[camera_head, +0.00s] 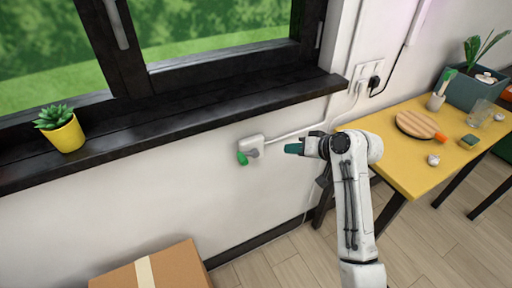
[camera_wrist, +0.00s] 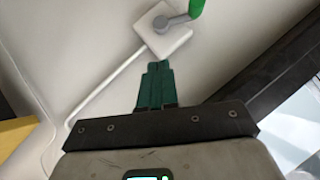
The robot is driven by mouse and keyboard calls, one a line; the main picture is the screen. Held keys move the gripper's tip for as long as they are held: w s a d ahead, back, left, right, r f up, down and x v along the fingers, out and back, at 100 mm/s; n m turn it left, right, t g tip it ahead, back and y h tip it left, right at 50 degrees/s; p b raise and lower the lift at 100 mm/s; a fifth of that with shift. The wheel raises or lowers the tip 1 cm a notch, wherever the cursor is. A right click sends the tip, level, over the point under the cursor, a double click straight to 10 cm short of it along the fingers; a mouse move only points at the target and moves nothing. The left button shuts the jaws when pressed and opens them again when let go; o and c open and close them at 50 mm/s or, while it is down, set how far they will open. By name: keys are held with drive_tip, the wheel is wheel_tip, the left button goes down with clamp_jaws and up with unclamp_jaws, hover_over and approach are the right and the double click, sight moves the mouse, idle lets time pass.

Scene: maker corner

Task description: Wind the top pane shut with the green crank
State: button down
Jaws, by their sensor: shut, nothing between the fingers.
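The green crank (camera_head: 242,158) sits on a small white wall box (camera_head: 256,143) below the window sill. In the wrist view the crank's green handle (camera_wrist: 196,8) is cut by the top edge, and its grey arm (camera_wrist: 176,22) crosses the white box (camera_wrist: 160,40). My gripper (camera_head: 290,148) is shut and empty, right of the crank and apart from it. Its teal fingers (camera_wrist: 154,84) point toward the box in the wrist view. The window (camera_head: 140,65) shows only its lower part; I cannot make out the top pane.
A succulent in a yellow pot (camera_head: 68,137) stands on the dark sill (camera_head: 170,118). A cardboard box (camera_head: 180,268) is on the floor below. A yellow table (camera_head: 408,178) with several items stands at right. A white conduit (camera_head: 288,134) runs from the wall box to the sockets (camera_head: 366,78).

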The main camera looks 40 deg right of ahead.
sight(247, 160)
wheel_tip(247, 160, up, 4)
drive_tip(key=a+y, duration=0.2)
drive_tip(key=y, duration=0.1)
drive_tip(key=s+a+f+p+x, duration=0.1)
drive_tip(key=f+p+x, duration=0.1)
drive_tip(key=x, duration=1)
drive_tip(key=shift+s+a+f+m, duration=0.15)
drive_tip(key=shift+s+a+m, duration=0.05)
drive_tip(key=shift+s+m, duration=0.1)
drive_tip(key=shift+w+a+f, duration=0.2)
drive_tip(key=shift+a+f, duration=0.25)
drive_tip(key=shift+a, duration=0.1)
